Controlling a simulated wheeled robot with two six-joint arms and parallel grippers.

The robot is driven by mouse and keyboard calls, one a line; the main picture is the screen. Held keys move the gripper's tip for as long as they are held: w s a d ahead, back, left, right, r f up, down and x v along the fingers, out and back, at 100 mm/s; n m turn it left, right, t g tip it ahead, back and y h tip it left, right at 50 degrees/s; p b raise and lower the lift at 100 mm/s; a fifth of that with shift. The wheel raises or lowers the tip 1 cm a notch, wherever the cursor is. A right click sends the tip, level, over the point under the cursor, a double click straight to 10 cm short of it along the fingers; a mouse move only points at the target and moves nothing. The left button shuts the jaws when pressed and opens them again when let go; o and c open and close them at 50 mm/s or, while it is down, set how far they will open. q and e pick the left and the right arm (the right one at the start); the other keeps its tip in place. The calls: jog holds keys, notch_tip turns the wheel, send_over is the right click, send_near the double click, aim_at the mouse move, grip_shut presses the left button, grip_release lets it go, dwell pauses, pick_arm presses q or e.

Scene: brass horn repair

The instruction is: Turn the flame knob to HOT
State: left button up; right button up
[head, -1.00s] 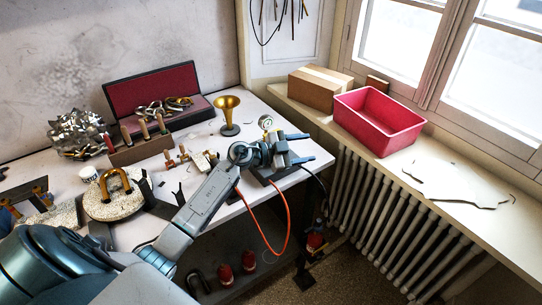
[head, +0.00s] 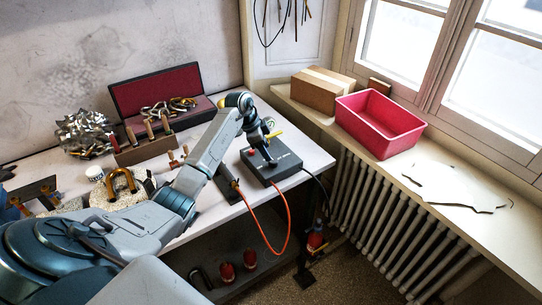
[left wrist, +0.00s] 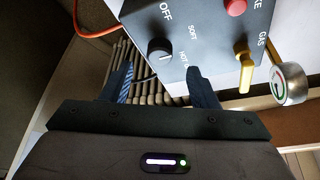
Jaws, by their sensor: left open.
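The dark control box (head: 274,172) sits at the right end of the workbench. In the left wrist view its face (left wrist: 205,22) carries the black flame knob (left wrist: 159,50), with OFF, SOFT and HOT printed around it. The knob has a small pale mark; I cannot tell surely which label it points at. My left gripper (left wrist: 161,78) is open, one finger on either side of the knob's position in the picture, apparently not gripping it. In the head view my left gripper (head: 269,152) points down over the box and hides the knob. My right gripper is out of view.
The box also has a red button (left wrist: 235,6) and a yellow gas lever (left wrist: 245,70); a round gauge (left wrist: 290,83) is beside it. An orange hose (head: 262,232) hangs off the bench edge. A red bin (head: 380,122) stands on the sill.

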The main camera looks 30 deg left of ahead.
aim_at(273, 163)
pick_arm(q)
jog(key=p+x, duration=0.1)
jog(key=x, duration=0.3)
jog(key=shift+d+f, duration=0.1)
jog(key=shift+w+d+f, duration=0.15)
jog(key=shift+w+f, duration=0.05)
jog(key=shift+f, duration=0.45)
jog(key=c, duration=1)
